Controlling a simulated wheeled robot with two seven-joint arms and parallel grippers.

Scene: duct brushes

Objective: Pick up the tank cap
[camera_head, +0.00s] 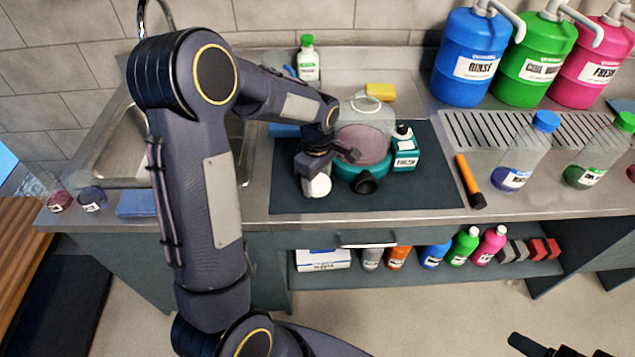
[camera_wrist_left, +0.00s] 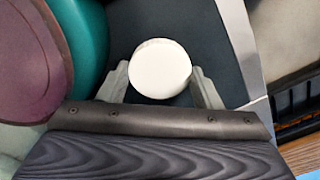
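A white round cap, seemingly the tank cap (camera_head: 319,186), is at the front left of a teal appliance on the dark mat. In the left wrist view the white cap (camera_wrist_left: 160,68) lies between my fingers. My left gripper (camera_head: 324,168) reaches down over it from above. Its fingers (camera_wrist_left: 160,82) stand spread on either side of the cap, with no firm contact visible. The teal appliance (camera_head: 345,176) has a pinkish round top and shows beside the gripper in the wrist view (camera_wrist_left: 92,45). Dark parts of my right gripper (camera_head: 560,350) show at the bottom right edge, mostly cut off.
The dark mat (camera_head: 430,190) has bare room at the front right. An orange-black tool (camera_head: 469,181) lies right of the mat. A sink (camera_head: 165,150) is at left. Large jugs stand at back right.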

